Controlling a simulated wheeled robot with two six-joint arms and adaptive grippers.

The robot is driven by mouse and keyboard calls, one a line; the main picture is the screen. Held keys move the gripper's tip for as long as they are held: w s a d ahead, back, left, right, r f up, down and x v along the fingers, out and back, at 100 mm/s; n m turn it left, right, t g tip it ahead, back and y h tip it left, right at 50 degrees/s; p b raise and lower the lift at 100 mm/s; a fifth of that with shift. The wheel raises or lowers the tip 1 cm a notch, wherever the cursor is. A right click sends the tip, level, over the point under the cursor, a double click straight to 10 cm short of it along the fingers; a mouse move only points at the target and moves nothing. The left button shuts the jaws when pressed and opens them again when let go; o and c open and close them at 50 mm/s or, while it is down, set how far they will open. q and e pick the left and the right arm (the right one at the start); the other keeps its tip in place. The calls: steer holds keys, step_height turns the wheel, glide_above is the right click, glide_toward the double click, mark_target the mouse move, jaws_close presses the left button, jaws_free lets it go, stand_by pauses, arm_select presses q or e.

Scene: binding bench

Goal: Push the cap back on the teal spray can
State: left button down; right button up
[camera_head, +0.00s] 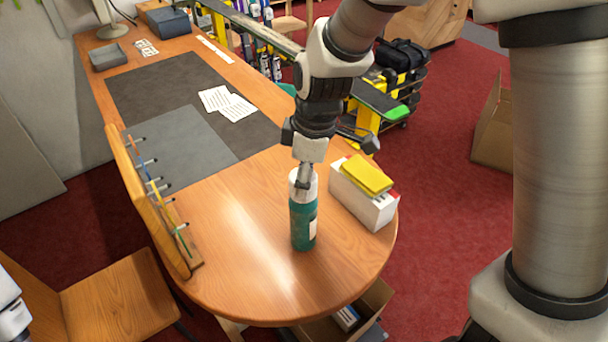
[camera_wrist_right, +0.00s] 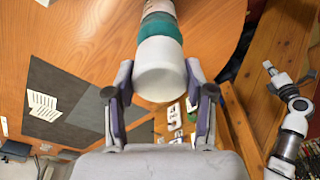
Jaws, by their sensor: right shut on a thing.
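The teal spray can (camera_head: 303,226) stands upright near the rounded front end of the wooden table. Its white cap (camera_wrist_right: 160,72) sits at the top, directly against the teal body (camera_wrist_right: 160,26) in the right wrist view, with no clear gap. My right gripper (camera_head: 304,180) comes down from above and is shut on the cap, one finger on each side. In the head view the fingers partly hide the cap, so its exact seating cannot be told. My left gripper (camera_wrist_right: 272,72) shows small at the right of the wrist view, away from the can; its jaw state is unclear.
A white box (camera_head: 362,200) with a yellow pad (camera_head: 367,174) on it stands close right of the can. A wooden rack with pens (camera_head: 150,205) lines the left edge. Dark mats (camera_head: 165,85) and papers lie further back. The tabletop left of the can is clear.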

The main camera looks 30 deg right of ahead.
steer(key=shift+f, duration=0.4)
stand_by(0.3)
steer(key=o, duration=1.2)
steer(key=shift+c, duration=0.2)
steer(key=shift+r, duration=0.15)
step_height(320, 180, up, 7)
steer(key=p, duration=0.6)
jaws_close()
